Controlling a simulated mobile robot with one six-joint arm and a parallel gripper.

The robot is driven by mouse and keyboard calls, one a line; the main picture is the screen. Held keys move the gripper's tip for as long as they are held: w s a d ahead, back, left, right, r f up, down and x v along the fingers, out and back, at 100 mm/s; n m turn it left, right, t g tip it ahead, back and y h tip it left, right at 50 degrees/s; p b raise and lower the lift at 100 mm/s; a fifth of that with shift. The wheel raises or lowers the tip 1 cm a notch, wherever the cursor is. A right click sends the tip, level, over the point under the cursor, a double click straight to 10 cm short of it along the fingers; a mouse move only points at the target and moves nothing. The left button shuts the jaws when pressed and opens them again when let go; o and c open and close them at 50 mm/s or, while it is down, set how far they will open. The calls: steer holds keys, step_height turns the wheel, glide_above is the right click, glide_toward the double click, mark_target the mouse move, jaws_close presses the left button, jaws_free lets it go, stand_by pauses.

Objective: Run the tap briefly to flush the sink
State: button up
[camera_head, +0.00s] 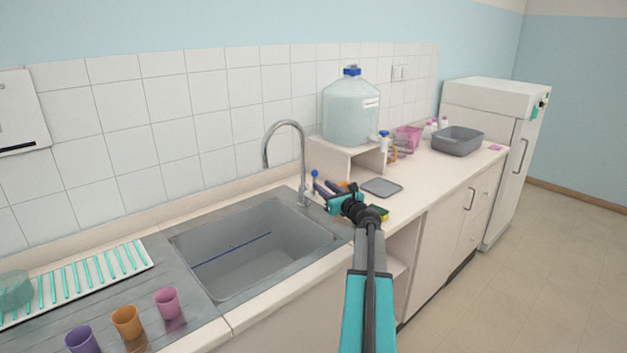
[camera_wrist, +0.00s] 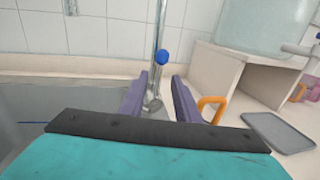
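The metal gooseneck tap (camera_head: 303,160) stands at the back right of the grey sink (camera_head: 180,241), its spout curving over the basin. No water shows at the spout. A small blue knob (camera_head: 315,173) sits by the tap's base; in the wrist view the blue knob (camera_wrist: 161,57) appears in front of the tap column (camera_wrist: 161,22). My gripper (camera_head: 327,188) is close to the knob and column. In the wrist view my gripper (camera_wrist: 158,98) has its two purple fingers apart with a gap, and the tap's base shows between them. I cannot tell whether a finger touches the tap.
A large water bottle (camera_head: 350,112) stands on a small shelf (camera_head: 335,158) right of the tap. A grey tray (camera_head: 381,187), an orange-handled item (camera_wrist: 211,107) and a yellow-green sponge (camera_head: 378,212) lie nearby. Cups (camera_head: 126,321) and a rack (camera_head: 70,285) are at left.

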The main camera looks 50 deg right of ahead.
mark_target(315, 180)
steer(key=shift+p+x, duration=0.75)
steer(key=shift+x, duration=3)
jaws_close()
